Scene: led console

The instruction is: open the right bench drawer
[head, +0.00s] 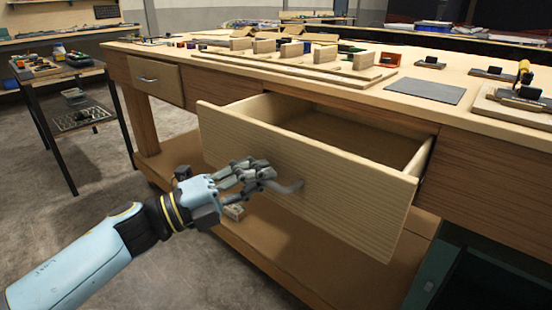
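The right bench drawer (310,185) is pulled well out of the bench, and its empty-looking inside shows behind the wooden front. Its grey bar handle (288,187) sits on the front panel. My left gripper (262,178) comes in from the left and its fingers close around the left part of the handle. The fingers hide that end of the handle. My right gripper is not in view.
The left bench drawer (155,80) is shut. The bench top (350,72) holds wooden blocks, a dark grey mat (426,90) and small devices. A black-legged side table (75,110) stands at the left. The floor between is clear.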

